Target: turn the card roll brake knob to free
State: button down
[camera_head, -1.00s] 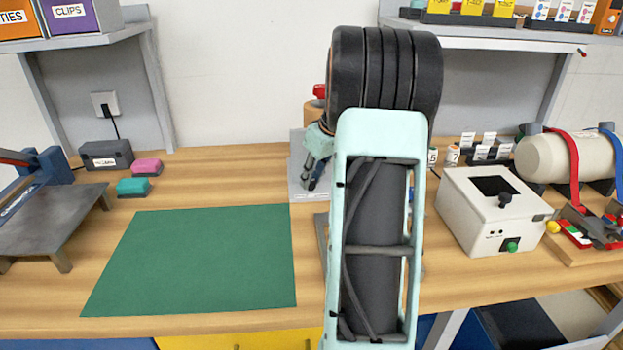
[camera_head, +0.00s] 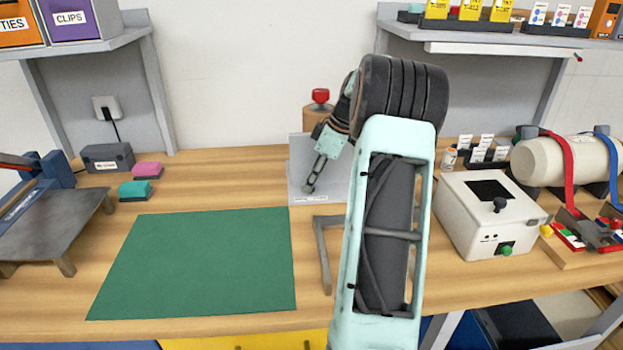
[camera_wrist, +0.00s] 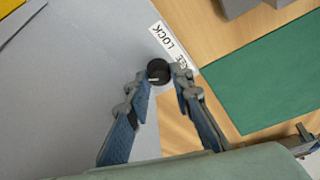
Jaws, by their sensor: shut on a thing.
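The card roll brake knob (camera_wrist: 158,71) is a small round black knob at the edge of a light grey base plate (camera_wrist: 75,75) in the wrist view. A small pale mark shows on it; I cannot tell exactly which word it points at. A white label (camera_wrist: 174,46) beside it reads LOCK, with the other word partly covered by a fingertip. My gripper (camera_wrist: 161,78) is shut on the knob, one fingertip on each side. In the head view my gripper (camera_head: 309,190) is low over the front of the base plate (camera_head: 300,155); the knob is hidden there.
A brown roll with a red top (camera_head: 320,96) stands behind my gripper. A green mat (camera_head: 195,265) lies to the left. A white box with a black lever and green button (camera_head: 485,220) stands to the right. Shelves overhang both back corners.

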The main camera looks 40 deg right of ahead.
dwell(0.4)
jog(key=c, duration=2)
grip_release()
jog(key=v, duration=1.2)
